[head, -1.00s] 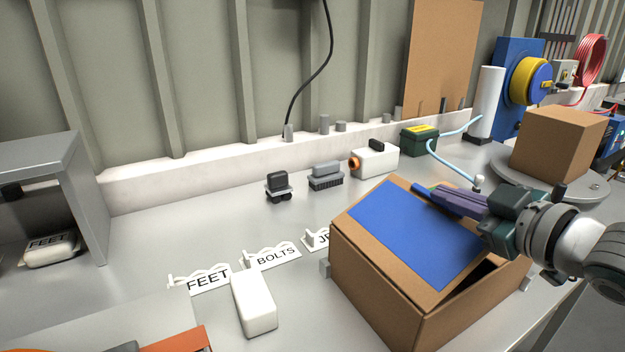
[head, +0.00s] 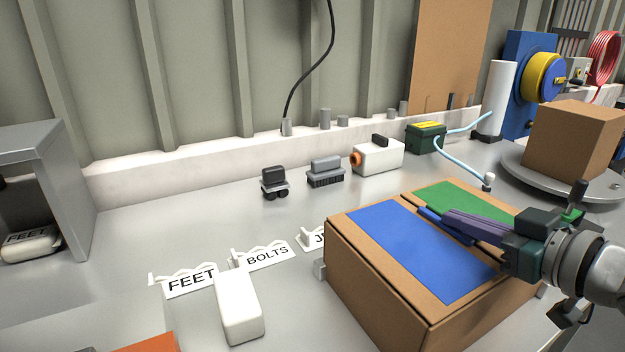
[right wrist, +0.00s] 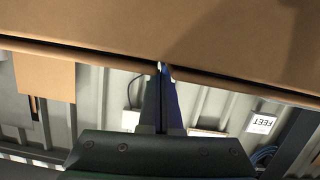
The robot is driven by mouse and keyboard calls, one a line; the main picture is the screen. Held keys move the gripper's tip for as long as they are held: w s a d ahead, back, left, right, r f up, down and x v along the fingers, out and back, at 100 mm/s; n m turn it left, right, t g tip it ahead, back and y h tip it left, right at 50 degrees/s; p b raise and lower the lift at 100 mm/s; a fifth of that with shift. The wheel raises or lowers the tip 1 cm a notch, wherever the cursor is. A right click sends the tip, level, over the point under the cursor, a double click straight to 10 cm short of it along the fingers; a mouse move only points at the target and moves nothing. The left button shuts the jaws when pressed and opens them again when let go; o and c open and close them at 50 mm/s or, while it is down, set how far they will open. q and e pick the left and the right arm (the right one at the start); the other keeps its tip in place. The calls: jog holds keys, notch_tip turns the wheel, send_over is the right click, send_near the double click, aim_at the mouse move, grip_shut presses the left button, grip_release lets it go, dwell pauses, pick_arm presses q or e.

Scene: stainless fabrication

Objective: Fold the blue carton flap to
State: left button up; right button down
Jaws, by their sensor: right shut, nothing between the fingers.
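The brown carton (head: 372,308) stands on the metal bench at the lower right of the head view. Its blue flap (head: 410,250) lies about flat over the near part of the top. A green flap (head: 470,203) shows on the far part, also about flat. My right gripper (head: 432,217) is shut and empty, with its fingertips low over the top near the line between the two flaps; I cannot tell if they touch. In the right wrist view the shut fingertips (right wrist: 163,72) are close to a brown cardboard edge (right wrist: 95,58). My left gripper is not in view.
A white block (head: 239,305) and signs reading FEET (head: 191,281) and BOLTS (head: 267,257) are left of the carton. A brush (head: 325,172) and a white device (head: 378,156) stand behind. A brown box (head: 572,138) sits on a turntable at the right.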

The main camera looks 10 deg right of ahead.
dwell(0.4)
jog(key=shift+r, duration=0.2)
notch_tip(320, 180, up, 4)
jog(key=p, duration=0.4)
jog(key=p+v, duration=0.2)
jog(key=v, duration=0.8)
jog(key=shift+d+f, duration=0.2)
jog(key=shift+f, duration=0.05)
